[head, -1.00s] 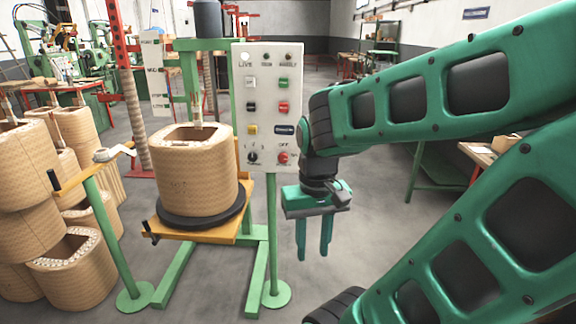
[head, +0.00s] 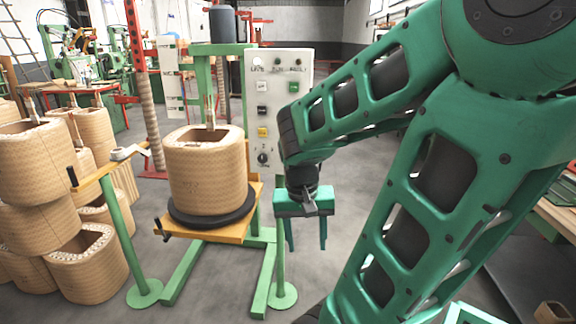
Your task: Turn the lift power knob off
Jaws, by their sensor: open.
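The white control panel (head: 268,75) stands upright on a green post in the head view, left of my arm. It carries lamps along the top, several coloured buttons and a black rotary knob (head: 263,158) at the lower left. The knob's setting is too small to read. My arm hides the panel's lower right part. My gripper (head: 306,248) points down, open and empty, below and to the right of the knob, apart from the panel.
A paper-wrapped coil (head: 207,178) sits on a black disc on the yellow lift platform (head: 238,229) left of the panel. A yellow bar on a green stand (head: 118,232) is further left. Several coils (head: 88,262) are stacked at far left. Grey floor (head: 220,285) lies open in front.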

